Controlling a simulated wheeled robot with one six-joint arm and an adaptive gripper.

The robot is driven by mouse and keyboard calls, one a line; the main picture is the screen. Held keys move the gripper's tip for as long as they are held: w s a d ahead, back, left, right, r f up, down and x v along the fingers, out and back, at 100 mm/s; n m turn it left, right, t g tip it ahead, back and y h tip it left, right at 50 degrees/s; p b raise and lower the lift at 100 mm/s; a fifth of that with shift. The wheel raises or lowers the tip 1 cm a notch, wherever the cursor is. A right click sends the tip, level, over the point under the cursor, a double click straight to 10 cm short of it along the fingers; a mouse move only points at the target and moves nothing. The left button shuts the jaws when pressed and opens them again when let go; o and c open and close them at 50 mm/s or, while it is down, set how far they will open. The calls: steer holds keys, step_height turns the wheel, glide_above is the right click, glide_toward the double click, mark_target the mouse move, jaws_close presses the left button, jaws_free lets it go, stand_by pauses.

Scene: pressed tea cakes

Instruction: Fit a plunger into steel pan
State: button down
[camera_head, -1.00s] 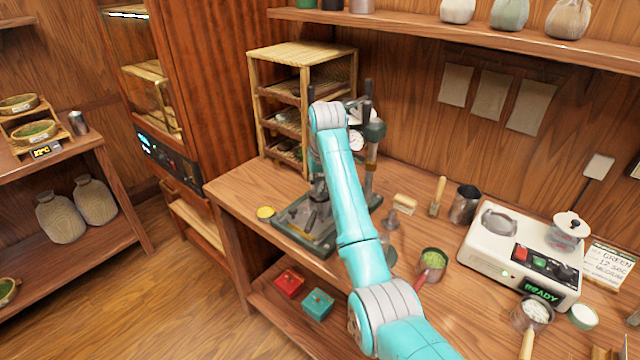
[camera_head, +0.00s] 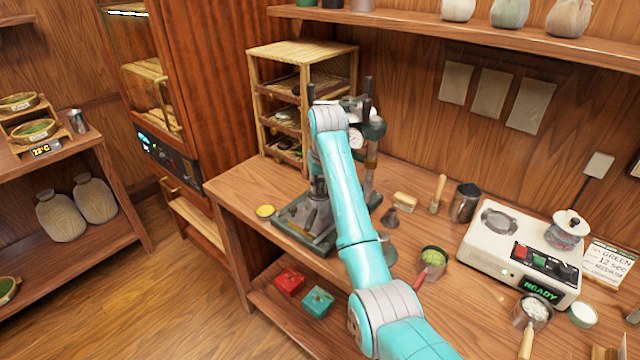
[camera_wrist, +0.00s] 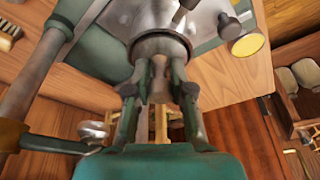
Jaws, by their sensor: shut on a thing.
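In the wrist view my gripper (camera_wrist: 160,95) points at the press base, its green fingers closed on a narrow grey-brown stem, apparently the plunger (camera_wrist: 160,82). A round grey metal collar (camera_wrist: 160,42) lies directly beyond the fingertips. I cannot tell whether this is the plunger's wide end or the rim of the steel pan, nor whether the parts touch. In the head view my gripper (camera_head: 318,188) is small and partly hidden by my teal arm, just above the press base (camera_head: 300,222).
The press column (camera_head: 371,165) with its gauge stands close to my arm. A yellow-topped tin (camera_head: 265,211) is left of the base. A small metal funnel-like piece (camera_head: 390,218), a wooden brush (camera_head: 405,201) and a red-handled pan of green leaves (camera_head: 433,257) lie to the right.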

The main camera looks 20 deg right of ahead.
steer(key=shift+f, duration=0.15)
steer(key=c, duration=0.9)
jaws_free()
steer(key=shift+c, duration=0.2)
